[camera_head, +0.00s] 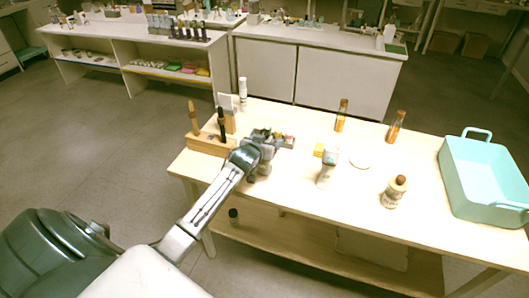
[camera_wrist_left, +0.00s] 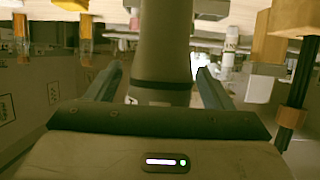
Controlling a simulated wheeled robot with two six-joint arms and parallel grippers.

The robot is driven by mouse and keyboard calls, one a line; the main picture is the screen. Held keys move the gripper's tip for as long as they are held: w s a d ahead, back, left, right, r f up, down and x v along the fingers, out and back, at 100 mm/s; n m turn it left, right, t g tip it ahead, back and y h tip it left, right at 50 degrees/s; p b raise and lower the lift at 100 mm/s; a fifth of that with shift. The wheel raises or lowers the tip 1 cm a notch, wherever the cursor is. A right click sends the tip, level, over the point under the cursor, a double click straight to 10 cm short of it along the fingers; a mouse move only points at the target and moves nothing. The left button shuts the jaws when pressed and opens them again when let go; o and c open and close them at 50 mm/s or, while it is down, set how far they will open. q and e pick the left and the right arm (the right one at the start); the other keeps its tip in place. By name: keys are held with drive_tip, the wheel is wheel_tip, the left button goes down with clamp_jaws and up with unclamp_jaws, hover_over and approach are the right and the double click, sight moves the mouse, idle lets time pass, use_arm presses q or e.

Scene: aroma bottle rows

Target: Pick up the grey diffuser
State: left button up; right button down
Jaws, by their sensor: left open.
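The grey diffuser (camera_head: 265,167) stands on the pale table (camera_head: 290,204), partly hidden behind my left gripper (camera_head: 257,151). In the left wrist view the table is at the top, and a grey body with a dark band, which looks like the diffuser (camera_wrist_left: 163,45), fills the middle. My left gripper (camera_wrist_left: 160,85) is open, with one finger on each side of this body in the picture. I cannot tell whether the fingers touch it. My right gripper is not in view.
A wooden holder (camera_head: 208,145) with upright items stands left of the gripper. A pale bottle (camera_head: 327,167), a brown-capped bottle (camera_head: 393,193) and amber bottles (camera_head: 341,115) stand to the right. A turquoise bin (camera_head: 487,185) sits at the right end.

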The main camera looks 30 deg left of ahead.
use_arm(q)
drive_tip(key=shift+w+a+f, duration=0.15)
drive_tip(key=shift+w+f, duration=0.15)
drive_tip(key=shift+w, duration=0.2)
drive_tip(key=shift+r, duration=0.1)
drive_tip(key=c, duration=1.1)
drive_tip(key=shift+c, duration=0.2)
